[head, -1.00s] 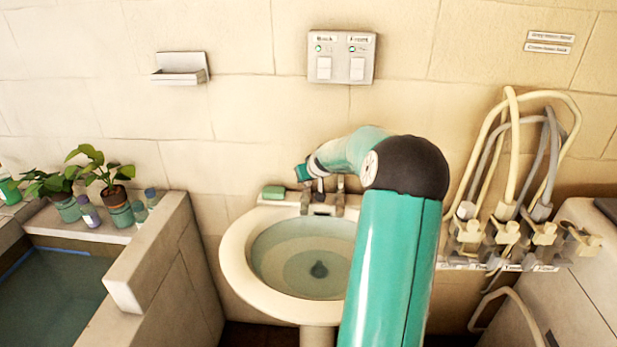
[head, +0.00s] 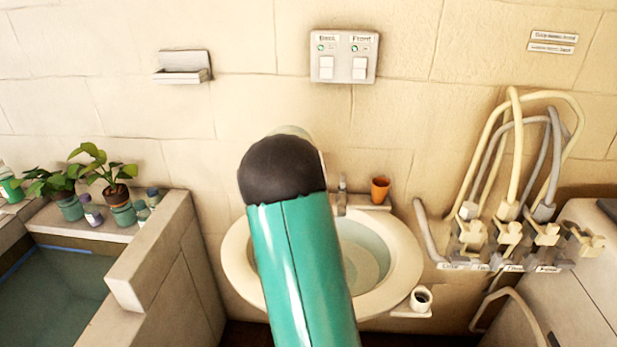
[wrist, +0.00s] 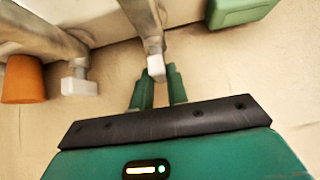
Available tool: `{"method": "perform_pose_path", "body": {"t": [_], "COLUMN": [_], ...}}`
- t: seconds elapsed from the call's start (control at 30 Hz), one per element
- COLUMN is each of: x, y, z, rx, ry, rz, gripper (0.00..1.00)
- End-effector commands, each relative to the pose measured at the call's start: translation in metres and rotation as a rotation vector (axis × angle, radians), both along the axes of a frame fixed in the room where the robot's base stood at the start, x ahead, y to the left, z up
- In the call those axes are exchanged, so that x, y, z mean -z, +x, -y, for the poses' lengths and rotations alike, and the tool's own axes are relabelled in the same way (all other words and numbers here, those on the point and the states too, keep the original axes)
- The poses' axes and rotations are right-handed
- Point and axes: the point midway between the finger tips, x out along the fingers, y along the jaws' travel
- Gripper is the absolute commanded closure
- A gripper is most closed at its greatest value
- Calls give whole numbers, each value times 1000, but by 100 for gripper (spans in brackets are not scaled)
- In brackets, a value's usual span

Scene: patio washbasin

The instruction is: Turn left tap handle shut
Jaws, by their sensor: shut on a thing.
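In the wrist view the left tap handle (wrist: 155,50), a metal lever with a white tip, lies at the two green fingertips of my gripper (wrist: 157,76). My gripper is shut on it near the white tip. The right tap handle (wrist: 79,84), also white-tipped, is to the left in this view and apart from my fingers. In the head view my arm hides the gripper and the left tap handle. Part of the right tap (head: 342,190) shows behind the basin (head: 405,268).
An orange cup (head: 380,190) stands on the basin's back right; it also shows in the wrist view (wrist: 22,80). A green soap block (wrist: 238,10) is close to the left tap handle. Hoses and valves (head: 510,235) are to the right, potted plants (head: 115,195) to the left.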

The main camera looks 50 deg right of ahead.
Motion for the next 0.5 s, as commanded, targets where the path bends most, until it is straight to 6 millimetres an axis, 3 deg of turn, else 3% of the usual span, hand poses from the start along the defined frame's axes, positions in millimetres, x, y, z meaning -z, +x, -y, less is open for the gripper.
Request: {"method": "perform_pose_path", "body": {"t": [0.03, 0.5], "x": [7, 4], "y": [1, 2], "z": [-4, -4], "rx": [20, 256], "ry": [7, 3], "rz": [-12, -9], "gripper": [100, 98]}}
